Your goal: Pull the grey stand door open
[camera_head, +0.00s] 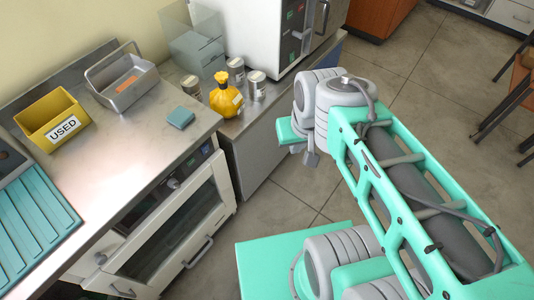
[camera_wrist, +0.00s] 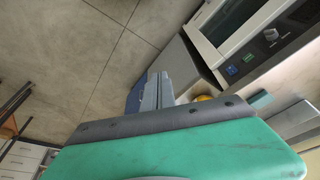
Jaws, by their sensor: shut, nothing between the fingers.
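The grey stand (camera_head: 262,150) is the low cabinet under the white incubator in the head view. Its front faces the floor aisle and appears closed, though my arm covers part of it. I cannot make out a handle. In the wrist view a grey panel (camera_wrist: 176,62) and a bluish panel (camera_wrist: 134,100) of the stand show beyond my fingers. My gripper (camera_wrist: 158,80) is shut and empty, with its grey fingers pointing toward the stand. I see no contact with the door.
The white incubator (camera_head: 275,35) stands on top. A yellow bottle (camera_head: 226,98) and metal cans are beside it. A bench (camera_head: 140,165) with an oven (camera_head: 185,230) below is at left, with a yellow USED bin (camera_head: 52,118).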

